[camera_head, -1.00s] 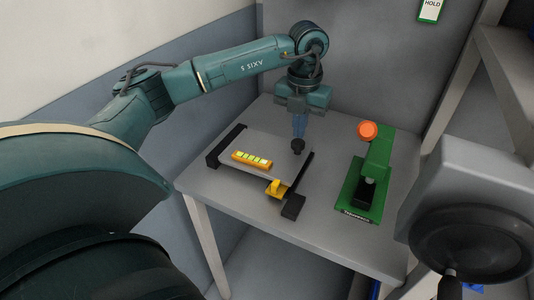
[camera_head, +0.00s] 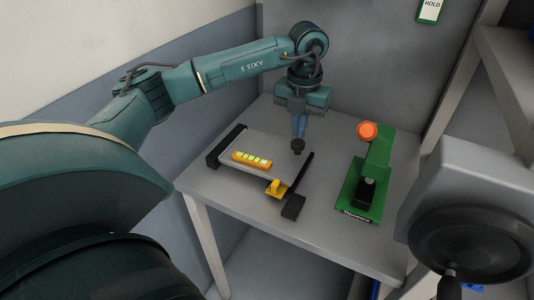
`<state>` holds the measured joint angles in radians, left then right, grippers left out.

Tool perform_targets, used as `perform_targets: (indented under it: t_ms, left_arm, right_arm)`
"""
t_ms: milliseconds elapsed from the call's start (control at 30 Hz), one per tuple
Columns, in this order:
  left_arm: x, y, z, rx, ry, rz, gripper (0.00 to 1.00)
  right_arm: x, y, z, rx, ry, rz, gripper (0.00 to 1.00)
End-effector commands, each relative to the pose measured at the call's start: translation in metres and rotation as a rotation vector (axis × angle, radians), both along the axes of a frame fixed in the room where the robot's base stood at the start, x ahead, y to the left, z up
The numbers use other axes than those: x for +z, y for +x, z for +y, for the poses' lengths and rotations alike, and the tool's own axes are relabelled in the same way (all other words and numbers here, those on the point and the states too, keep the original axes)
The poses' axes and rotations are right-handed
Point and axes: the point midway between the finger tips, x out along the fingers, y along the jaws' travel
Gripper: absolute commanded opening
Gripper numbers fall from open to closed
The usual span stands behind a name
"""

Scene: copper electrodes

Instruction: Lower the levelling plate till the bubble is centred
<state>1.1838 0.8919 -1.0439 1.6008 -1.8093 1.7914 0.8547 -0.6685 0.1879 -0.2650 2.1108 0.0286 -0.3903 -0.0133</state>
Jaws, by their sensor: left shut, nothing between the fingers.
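The levelling plate (camera_head: 243,146) is a grey plate on the table, between a black bar at its left end and a black bar at its right. A yellow spirit level (camera_head: 251,159) with several green windows lies on it; the bubble is too small to make out. A yellow part (camera_head: 277,187) sits at the plate's front right corner, beside a black block (camera_head: 293,206). My left gripper (camera_head: 298,146) points down at the plate's right edge, shut with nothing in it. I cannot tell whether its tips touch the plate. My right gripper does not show.
A green press-like tool (camera_head: 374,165) with an orange knob (camera_head: 367,131) stands on the right of the grey table (camera_head: 325,215). The table is clear between it and the plate. A grey housing with a dark handwheel (camera_head: 470,245) stands at the right front.

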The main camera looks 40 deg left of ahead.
Motion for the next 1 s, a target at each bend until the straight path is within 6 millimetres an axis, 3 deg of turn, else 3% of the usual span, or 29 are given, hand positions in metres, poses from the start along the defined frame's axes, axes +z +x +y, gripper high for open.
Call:
perform_targets:
  t_ms: [600,1000]
  left_arm:
    - [-0.028,0.000,0.000,0.000,0.001,0.001,0.00]
    - [-0.022,0.000,0.000,0.000,0.000,0.001,0.00]
  right_arm:
    - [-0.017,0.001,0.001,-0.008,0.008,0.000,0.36]
    - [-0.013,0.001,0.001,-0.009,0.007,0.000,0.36]
